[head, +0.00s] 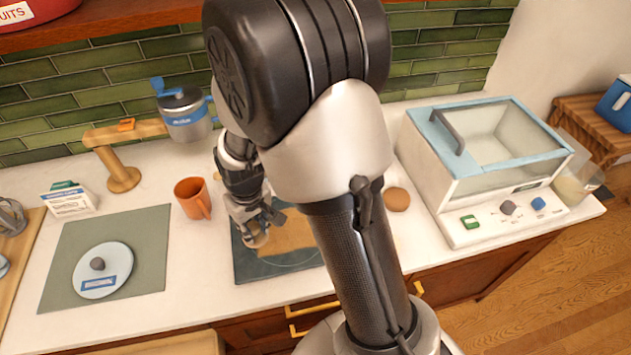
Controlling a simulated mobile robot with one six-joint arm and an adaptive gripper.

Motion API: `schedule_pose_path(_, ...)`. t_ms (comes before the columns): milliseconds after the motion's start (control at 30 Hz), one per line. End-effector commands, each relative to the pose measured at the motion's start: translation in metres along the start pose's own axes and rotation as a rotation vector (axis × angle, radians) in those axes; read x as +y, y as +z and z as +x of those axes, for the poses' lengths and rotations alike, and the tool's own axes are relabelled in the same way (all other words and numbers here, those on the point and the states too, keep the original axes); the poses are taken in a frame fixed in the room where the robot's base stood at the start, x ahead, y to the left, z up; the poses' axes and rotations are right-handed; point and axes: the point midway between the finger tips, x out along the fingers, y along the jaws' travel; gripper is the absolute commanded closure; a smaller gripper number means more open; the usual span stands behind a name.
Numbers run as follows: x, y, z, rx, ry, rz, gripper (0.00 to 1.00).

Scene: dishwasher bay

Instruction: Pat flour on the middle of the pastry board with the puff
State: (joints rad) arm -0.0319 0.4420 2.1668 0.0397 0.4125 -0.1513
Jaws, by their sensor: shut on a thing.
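My gripper (257,222) is above the left part of a dark flat board (250,272) on the counter. It is shut on a small tan rounded thing, which looks like the puff (257,240). I cannot tell whether the puff touches the surface below. A brown sheet or panel (290,235) lies on the dark board, just right of the puff; which of the two is the pastry board is not clear. Thin curved lines show on the dark board's front part. My arm hides the board's right side. I cannot make out any flour.
An orange mug (193,198) stands close left of the dark board. A round brown thing (397,199) lies to the right, before a white-and-blue appliance (490,160). A grey mat (150,245) with a round lid (102,272) is at left. A wooden stand (122,165) and a pot (185,115) are behind.

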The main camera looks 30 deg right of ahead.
Motion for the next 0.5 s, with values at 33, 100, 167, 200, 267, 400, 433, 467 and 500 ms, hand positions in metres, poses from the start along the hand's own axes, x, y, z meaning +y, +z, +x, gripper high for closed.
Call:
schedule_pose_path(33,0.0,-0.002,-0.008,0.001,0.0,0.0,0.94)
schedule_pose_path(100,0.0,-0.004,-0.014,0.001,0.0,0.0,0.94)
schedule_pose_path(167,0.0,-0.006,-0.019,0.001,0.0,0.0,0.94)
schedule_pose_path(200,0.0,-0.007,-0.023,0.002,0.0,0.0,0.94)
schedule_pose_path(267,0.0,-0.009,-0.028,0.002,0.0,0.0,0.94)
schedule_pose_path(400,0.0,-0.013,-0.04,0.002,0.0,0.0,0.94)
schedule_pose_path(433,0.0,-0.013,-0.043,0.002,0.0,0.0,0.94)
schedule_pose_path(467,0.0,-0.014,-0.045,0.002,0.0,0.0,0.94)
schedule_pose_path(500,0.0,-0.015,-0.048,0.002,0.0,0.0,0.94)
